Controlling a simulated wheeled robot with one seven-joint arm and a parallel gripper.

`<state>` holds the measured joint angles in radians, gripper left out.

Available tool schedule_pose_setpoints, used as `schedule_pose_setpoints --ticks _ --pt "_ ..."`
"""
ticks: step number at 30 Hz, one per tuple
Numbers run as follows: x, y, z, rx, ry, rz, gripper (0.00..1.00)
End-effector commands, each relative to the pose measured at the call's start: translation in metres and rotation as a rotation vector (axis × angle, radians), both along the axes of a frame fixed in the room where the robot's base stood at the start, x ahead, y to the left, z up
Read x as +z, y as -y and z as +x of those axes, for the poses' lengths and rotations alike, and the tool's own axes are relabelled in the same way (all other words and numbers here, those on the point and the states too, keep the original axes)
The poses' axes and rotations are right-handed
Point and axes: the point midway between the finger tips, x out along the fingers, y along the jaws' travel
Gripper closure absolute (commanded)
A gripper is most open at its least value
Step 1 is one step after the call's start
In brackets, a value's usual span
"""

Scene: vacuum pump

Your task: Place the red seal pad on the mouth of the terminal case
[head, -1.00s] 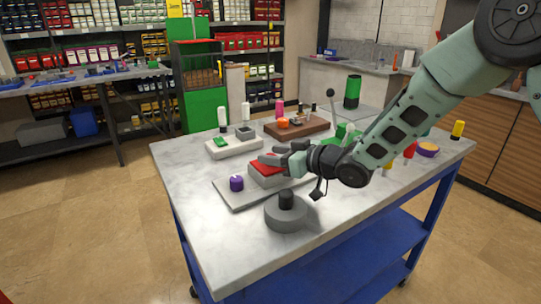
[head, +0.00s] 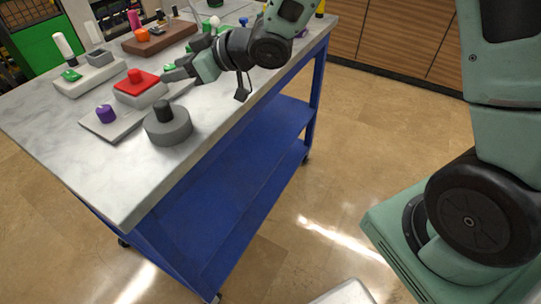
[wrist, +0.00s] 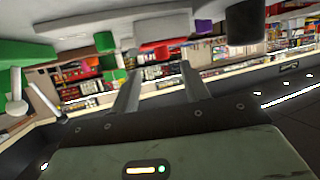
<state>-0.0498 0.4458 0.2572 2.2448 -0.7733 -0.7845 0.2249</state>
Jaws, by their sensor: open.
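The red seal pad (head: 137,78), with a red knob on top, lies on the light grey block that looks like the terminal case (head: 140,97). The pad covers the block's top, so the mouth is hidden; I cannot tell how exactly it is seated. My gripper (head: 171,73) is just right of the pad and apart from it. Its jaws are open and empty. The wrist view is upside down; there, a red part that looks like the pad (wrist: 156,48) shows ahead of the two spread fingers (wrist: 160,68).
A grey board (head: 122,130) carries the case and a purple knob (head: 105,114). A round grey weight with a black knob (head: 168,130) stands in front. A white board (head: 90,85) and a brown tray (head: 165,40) are behind. The table's near left corner is clear.

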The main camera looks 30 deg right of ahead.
Motion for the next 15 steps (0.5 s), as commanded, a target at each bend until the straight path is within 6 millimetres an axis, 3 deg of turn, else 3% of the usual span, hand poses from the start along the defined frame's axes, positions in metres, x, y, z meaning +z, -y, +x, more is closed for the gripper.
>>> schedule_pose_setpoints --ticks 8,11,15 --pt "-0.020 0.012 -0.087 -0.174 -0.282 -0.359 0.54" --pt "-0.027 0.024 -0.138 -0.209 -0.417 -0.480 0.54" --pt "-0.033 0.044 -0.220 -0.224 -0.625 -0.640 0.54"
